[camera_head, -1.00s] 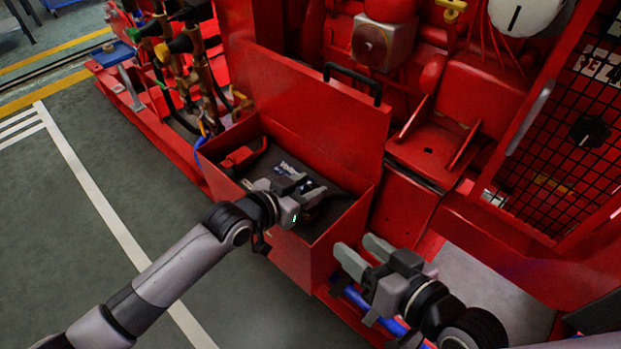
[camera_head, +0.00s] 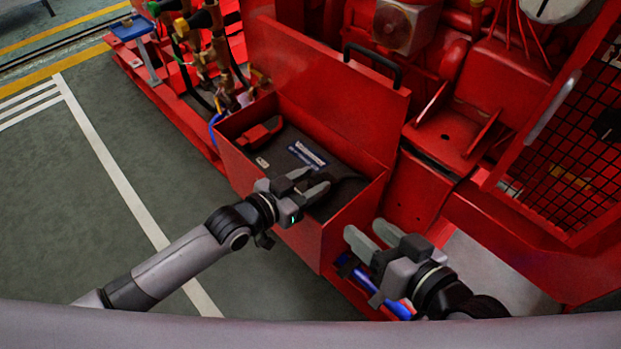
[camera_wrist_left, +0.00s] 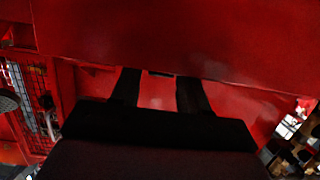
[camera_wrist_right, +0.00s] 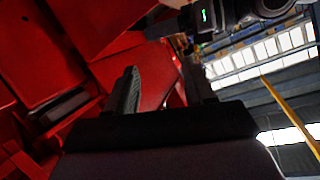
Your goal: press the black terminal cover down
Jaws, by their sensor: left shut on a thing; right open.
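An open red box (camera_head: 235,172) holds a dark battery (camera_head: 327,164) with a blue-and-white label. A red terminal cover (camera_head: 260,136) is at the battery's left. The black terminal cover (camera_head: 345,192) is a dark shape at the battery's right end, by my left fingertips. Its shape is partly hidden and hard to make out. My left gripper (camera_head: 317,181) reaches over the box's front wall and appears shut on the black cover. In the left wrist view a dark strip shows between its fingers (camera_wrist_left: 160,74). My right gripper (camera_head: 364,233) is open and empty, just right of the box.
The box's raised red lid (camera_head: 320,85) with a black handle (camera_head: 375,62) stands behind the battery. Pipes and valves (camera_head: 205,45) stand at the left. A mesh guard (camera_head: 565,165) and red machinery are at the right. The floor (camera_head: 75,215) at left is clear.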

